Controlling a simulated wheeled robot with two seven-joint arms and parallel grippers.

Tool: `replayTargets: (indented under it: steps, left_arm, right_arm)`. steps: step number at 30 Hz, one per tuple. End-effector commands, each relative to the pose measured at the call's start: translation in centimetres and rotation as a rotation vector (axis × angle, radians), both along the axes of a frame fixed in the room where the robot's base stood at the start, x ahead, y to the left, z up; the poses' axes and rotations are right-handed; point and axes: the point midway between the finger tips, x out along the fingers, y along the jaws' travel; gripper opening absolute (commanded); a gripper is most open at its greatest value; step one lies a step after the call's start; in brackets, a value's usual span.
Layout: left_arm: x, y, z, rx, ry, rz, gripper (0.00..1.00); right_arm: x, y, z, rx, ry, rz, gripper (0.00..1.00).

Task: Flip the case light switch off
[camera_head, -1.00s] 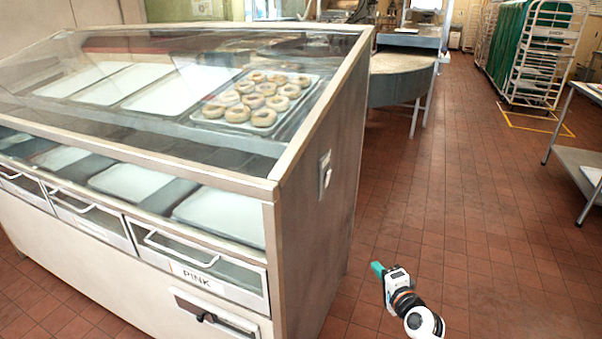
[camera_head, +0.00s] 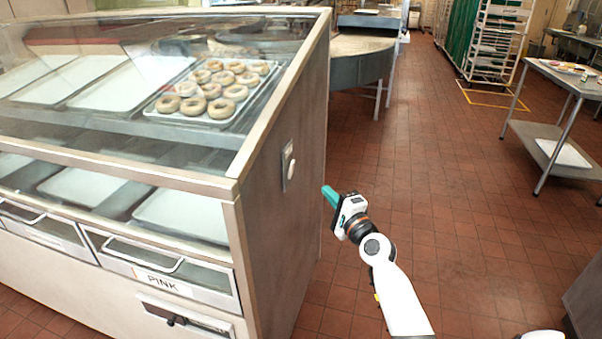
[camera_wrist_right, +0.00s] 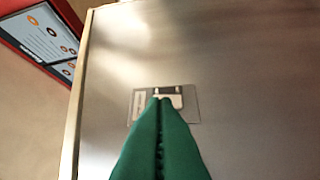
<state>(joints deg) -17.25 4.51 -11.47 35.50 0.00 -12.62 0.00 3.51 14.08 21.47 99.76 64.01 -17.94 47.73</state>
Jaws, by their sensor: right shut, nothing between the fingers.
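The light switch (camera_head: 289,166) is a white rocker on a metal plate on the right end panel of the display case (camera_head: 262,222). In the right wrist view, the switch plate (camera_wrist_right: 190,112) shows straight ahead, with the green fingertips covering its lower middle. My right gripper (camera_head: 328,194) has green fingers that are shut and empty. In the head view it is to the right of the switch and a little lower, pointing toward the panel. Whether it touches the panel cannot be told. The rocker's position is too small to read. My left gripper is not in view.
The case holds a tray of donuts (camera_head: 212,90) and several white trays. Its front has drawers, one labelled PINK (camera_head: 160,281). A round metal table (camera_head: 360,62) stands behind. A steel table (camera_head: 565,78) is at right. The tiled floor between is clear.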

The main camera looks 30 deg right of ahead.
Motion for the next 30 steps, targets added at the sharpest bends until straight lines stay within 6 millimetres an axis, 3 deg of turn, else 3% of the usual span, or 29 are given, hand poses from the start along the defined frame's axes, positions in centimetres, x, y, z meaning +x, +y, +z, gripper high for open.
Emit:
replayTargets:
  steps: [10, 12, 19, 30]
  left_arm:
    - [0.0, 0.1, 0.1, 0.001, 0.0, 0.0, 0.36]
    - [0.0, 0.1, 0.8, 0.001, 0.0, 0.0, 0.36]
    - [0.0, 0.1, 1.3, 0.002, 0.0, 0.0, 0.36]
    - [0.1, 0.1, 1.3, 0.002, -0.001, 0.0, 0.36]
  right_arm:
    - [7.4, -0.7, 0.9, 0.0, -0.001, 0.0, 0.0]
    - [8.3, 0.2, 1.3, 0.003, 0.0, 0.001, 0.0]
    - [10.0, 1.7, 1.5, 0.001, 0.0, -0.001, 0.0]
    - [10.2, 2.0, 1.4, 0.0, 0.0, 0.0, 0.0]
